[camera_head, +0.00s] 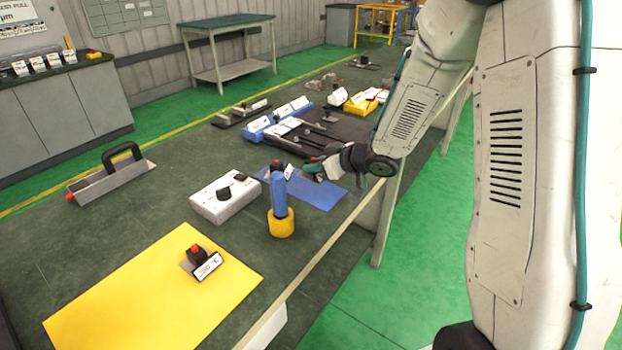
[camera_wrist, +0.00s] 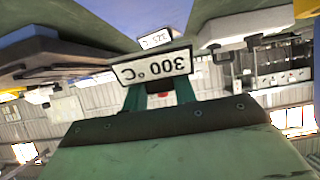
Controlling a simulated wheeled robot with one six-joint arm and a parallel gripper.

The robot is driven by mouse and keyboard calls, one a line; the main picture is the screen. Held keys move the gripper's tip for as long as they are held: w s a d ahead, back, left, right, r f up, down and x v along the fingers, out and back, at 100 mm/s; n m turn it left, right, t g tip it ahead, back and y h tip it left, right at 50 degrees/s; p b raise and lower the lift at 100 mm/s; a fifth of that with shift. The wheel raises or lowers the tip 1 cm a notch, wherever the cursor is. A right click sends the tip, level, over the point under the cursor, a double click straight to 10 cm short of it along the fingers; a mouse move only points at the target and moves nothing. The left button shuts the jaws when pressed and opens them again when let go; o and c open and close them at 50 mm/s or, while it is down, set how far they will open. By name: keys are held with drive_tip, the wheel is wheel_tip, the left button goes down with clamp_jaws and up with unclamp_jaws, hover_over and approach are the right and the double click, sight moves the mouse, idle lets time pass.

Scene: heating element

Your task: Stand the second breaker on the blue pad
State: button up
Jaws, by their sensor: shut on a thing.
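My gripper (camera_head: 310,168) is low over the blue pad (camera_head: 322,196), with its teal fingers pointing left. The gap between the held breaker and the pad is unclear. Another breaker (camera_head: 200,262) stands on the yellow pad (camera_head: 140,305).
A white box with a black knob (camera_head: 224,198) is to the left. A grey tray with a black handle (camera_head: 112,178) lies farther left. Several modules crowd the bench behind.

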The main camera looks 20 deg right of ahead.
sight(315, 190)
drive_tip(key=shift+f, duration=2.65)
drive_tip(key=shift+f, duration=0.15)
drive_tip(key=o, duration=1.1)
drive_tip(key=shift+c, duration=0.2)
